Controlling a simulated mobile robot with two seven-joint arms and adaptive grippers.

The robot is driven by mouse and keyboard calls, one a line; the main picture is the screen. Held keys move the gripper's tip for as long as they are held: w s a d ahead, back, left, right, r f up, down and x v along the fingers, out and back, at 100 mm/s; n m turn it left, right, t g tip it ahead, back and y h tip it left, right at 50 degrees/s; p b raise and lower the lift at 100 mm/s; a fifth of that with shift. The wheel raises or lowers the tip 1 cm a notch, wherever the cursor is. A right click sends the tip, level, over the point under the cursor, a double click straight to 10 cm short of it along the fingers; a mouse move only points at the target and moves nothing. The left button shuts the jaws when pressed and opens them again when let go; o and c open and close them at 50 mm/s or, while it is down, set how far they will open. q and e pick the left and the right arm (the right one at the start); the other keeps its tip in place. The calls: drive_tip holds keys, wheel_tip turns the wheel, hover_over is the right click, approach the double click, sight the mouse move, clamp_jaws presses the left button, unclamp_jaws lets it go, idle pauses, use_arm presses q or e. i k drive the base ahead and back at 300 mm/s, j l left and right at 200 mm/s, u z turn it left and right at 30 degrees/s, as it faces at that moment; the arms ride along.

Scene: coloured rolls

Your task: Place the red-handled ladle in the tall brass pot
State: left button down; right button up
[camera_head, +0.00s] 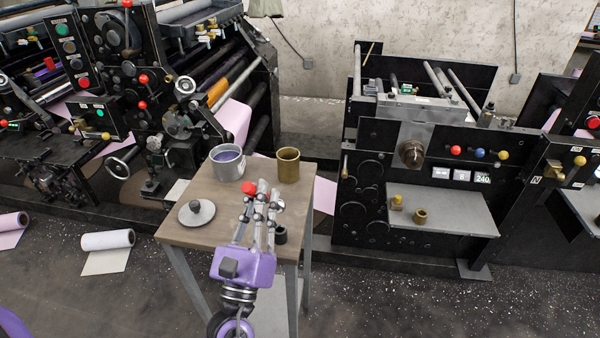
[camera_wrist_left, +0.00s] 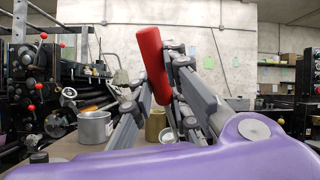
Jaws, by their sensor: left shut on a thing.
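The ladle's red handle (camera_head: 249,188) shows at the fingertips of my left gripper (camera_head: 264,192), over the small wooden table (camera_head: 185,232). In the left wrist view the red handle (camera_wrist_left: 152,55) stands tilted between the fingers of my left gripper (camera_wrist_left: 163,82), which are shut on it. The ladle's bowl is mostly hidden by the fingers. The tall brass pot (camera_head: 288,167) stands upright at the table's back right, just beyond the gripper. It also shows partly behind the fingers in the left wrist view (camera_wrist_left: 153,126). My right gripper is not in view.
A grey metal pot (camera_head: 228,172) with purple contents stands left of the brass pot. A round grey lid (camera_head: 197,213) lies at the table's left. A small dark cup (camera_head: 281,236) sits near the right edge. Printing machines (camera_head: 400,215) stand behind and to the right.

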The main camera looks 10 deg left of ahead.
sight(287, 182)
drive_tip(key=i+l, duration=0.15)
drive_tip(key=l, duration=0.2)
drive_tip(key=i+l+u, duration=0.1)
drive_tip(key=l, duration=0.3)
drive_tip(key=i+l, duration=0.15)
drive_tip(key=l, duration=0.2)
drive_tip(key=i+l+u, duration=0.1)
drive_tip(key=l, duration=0.3)
